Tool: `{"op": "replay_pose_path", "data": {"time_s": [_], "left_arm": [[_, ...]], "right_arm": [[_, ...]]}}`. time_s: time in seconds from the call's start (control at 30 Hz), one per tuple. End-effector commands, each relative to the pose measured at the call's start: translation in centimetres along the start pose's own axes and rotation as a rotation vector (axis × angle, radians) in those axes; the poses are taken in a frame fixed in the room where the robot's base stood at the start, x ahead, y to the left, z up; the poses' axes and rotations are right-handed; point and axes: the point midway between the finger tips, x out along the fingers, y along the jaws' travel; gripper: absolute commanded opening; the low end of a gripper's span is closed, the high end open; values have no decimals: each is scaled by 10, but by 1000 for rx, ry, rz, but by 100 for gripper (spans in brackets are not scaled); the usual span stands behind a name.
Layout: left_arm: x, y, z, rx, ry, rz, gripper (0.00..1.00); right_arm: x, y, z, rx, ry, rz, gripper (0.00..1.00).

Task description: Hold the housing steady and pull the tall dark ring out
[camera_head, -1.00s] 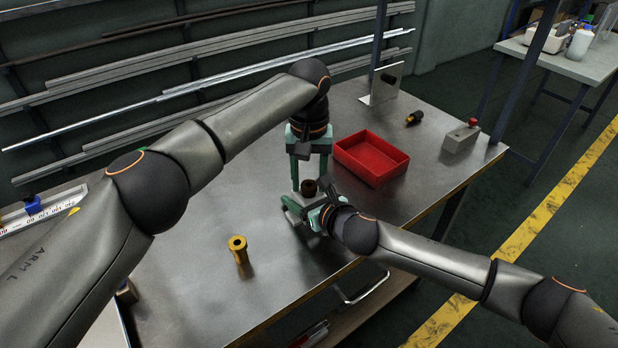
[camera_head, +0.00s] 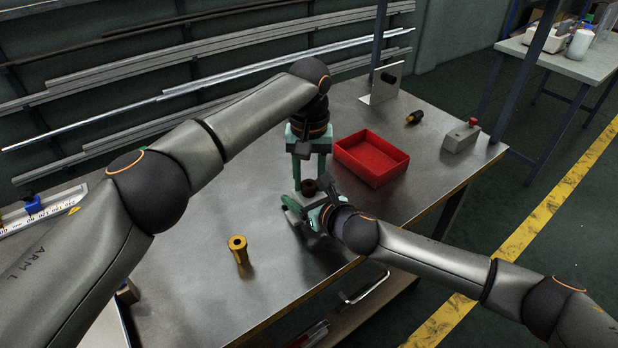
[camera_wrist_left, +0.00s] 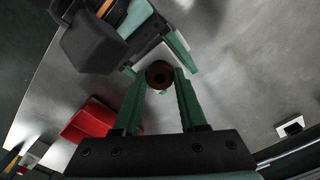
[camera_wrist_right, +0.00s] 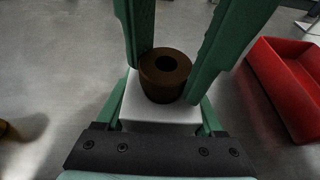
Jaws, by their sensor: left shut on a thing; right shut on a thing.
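The tall dark ring (camera_wrist_right: 165,75) is a dark brown cylinder with a round bore. It stands upright on the housing (camera_wrist_right: 160,108), a pale block, in the right wrist view. The ring also shows in the head view (camera_head: 309,187) and left wrist view (camera_wrist_left: 159,75). My left gripper (camera_wrist_left: 161,76) points down from above, its green fingers shut on the ring's two sides. My right gripper (camera_wrist_right: 160,115) comes in low from the front, its fingers shut on the housing. In the head view, the right gripper (camera_head: 306,208) and ring hide most of the housing.
A red tray (camera_head: 371,158) stands close behind and right of the ring. A brass flanged bushing (camera_head: 240,252) stands front left. A grey box with a red button (camera_head: 461,136), a small dark and brass part (camera_head: 414,117) and an upright plate (camera_head: 383,83) are farther right. The table's front edge is near.

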Motion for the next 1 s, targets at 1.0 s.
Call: {"op": "replay_pose_path", "data": {"time_s": [1.0], "left_arm": [[-7,1,0,1,2,2,0]], "right_arm": [[0,0,-1,0,3,-1,0]]}}
